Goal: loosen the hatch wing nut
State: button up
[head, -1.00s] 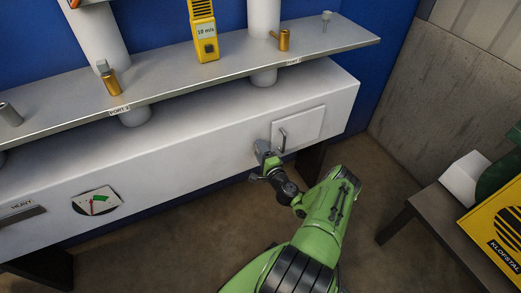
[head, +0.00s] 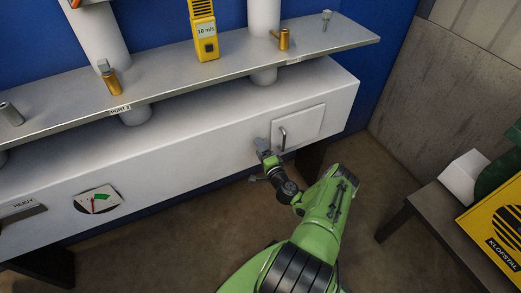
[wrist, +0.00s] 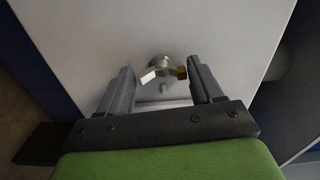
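The wing nut (wrist: 160,66) shows in the wrist view on the white panel, with a pale wing to the left and a brass-coloured wing to the right. My gripper (wrist: 161,72) is open, with one finger on each side of the nut. The right finger is very close to the brass-coloured wing; I cannot tell whether they touch. The left finger is apart from the nut. In the head view my gripper (head: 262,147) is at the left edge of the hatch (head: 304,124) and hides the nut.
The hatch is in the front of a long white duct (head: 170,155). A metal shelf (head: 225,72) runs above it, bearing brass fittings and a yellow meter (head: 204,30). A dark bench (head: 441,235) with a yellow box (head: 502,225) stands at right. The floor between is clear.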

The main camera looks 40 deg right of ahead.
jog(key=shift+o, duration=1.1)
jog(key=p+v, duration=0.5)
jog(key=v, duration=1)
jog(key=shift+s, duration=0.35)
jog(key=shift+a+r, duration=0.1)
jog(key=shift+a, duration=0.05)
